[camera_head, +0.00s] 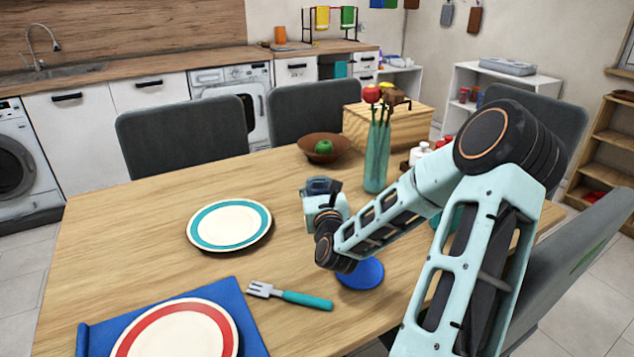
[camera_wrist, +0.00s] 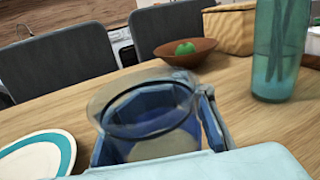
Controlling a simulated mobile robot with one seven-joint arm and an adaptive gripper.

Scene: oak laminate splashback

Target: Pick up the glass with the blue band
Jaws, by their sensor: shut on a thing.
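The glass with the blue band (camera_wrist: 148,107) is a clear tumbler between the fingers of my gripper (camera_wrist: 155,135) in the wrist view. My gripper is shut on it, with a finger along each side of the glass. In the head view the glass (camera_head: 318,186) shows just beyond my gripper (camera_head: 322,200), above the table right of the teal-rimmed plate. My wrist hides its lower part there. I cannot tell whether its base touches the table.
A teal vase (camera_head: 376,158) stands close behind on the right. A brown bowl (camera_head: 323,147) with a green fruit is farther back. A teal-rimmed plate (camera_head: 229,224), a fork (camera_head: 290,296), a blue disc (camera_head: 362,274) and a red-rimmed plate (camera_head: 180,330) on a blue mat (camera_head: 246,318) lie around.

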